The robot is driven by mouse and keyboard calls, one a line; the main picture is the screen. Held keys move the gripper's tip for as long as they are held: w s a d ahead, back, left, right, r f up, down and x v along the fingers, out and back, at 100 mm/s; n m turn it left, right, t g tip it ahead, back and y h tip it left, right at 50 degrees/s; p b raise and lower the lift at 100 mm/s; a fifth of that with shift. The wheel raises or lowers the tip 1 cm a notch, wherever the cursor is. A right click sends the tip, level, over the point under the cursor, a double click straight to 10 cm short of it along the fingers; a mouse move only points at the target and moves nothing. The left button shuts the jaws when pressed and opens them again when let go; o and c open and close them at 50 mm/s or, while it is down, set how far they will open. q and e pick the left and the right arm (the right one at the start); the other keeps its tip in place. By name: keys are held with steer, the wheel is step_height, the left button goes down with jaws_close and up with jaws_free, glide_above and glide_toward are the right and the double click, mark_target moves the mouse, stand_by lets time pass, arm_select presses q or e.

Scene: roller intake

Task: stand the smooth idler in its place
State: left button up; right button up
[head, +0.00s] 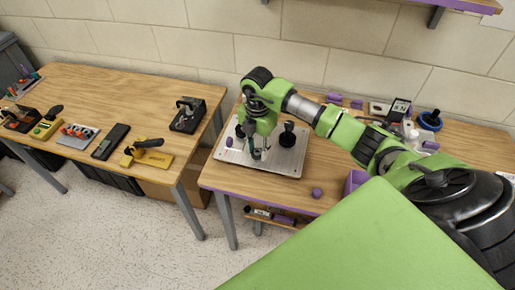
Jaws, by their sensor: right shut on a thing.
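My right gripper (257,151) points down over the left half of a grey metal plate (285,167) on the right-hand table. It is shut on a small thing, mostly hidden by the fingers. I take this to be the smooth idler, but its shape is too small to make out. I cannot tell whether it touches the plate. A black knobbed part (288,135) stands upright on the plate, right of the gripper. Another dark part (240,130) shows at the plate's left, partly behind the gripper. My left gripper is not in view.
A small purple piece (317,193) lies near the front edge of the right-hand table (215,176), and a purple bin (354,182) stands further right. Several small items line the back. The left table (130,92) holds several tools and devices. A gap separates the tables.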

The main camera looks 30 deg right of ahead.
steer(key=shift+f+b, duration=0.9)
steer(key=shift+f, duration=0.35)
steer(key=o, duration=0.7)
steer(key=shift+r, duration=0.2)
steer(key=shift+r+p, duration=1.3)
steer(key=shift+r, duration=0.1)
steer(key=o, duration=0.5)
steer(key=shift+o, duration=0.2)
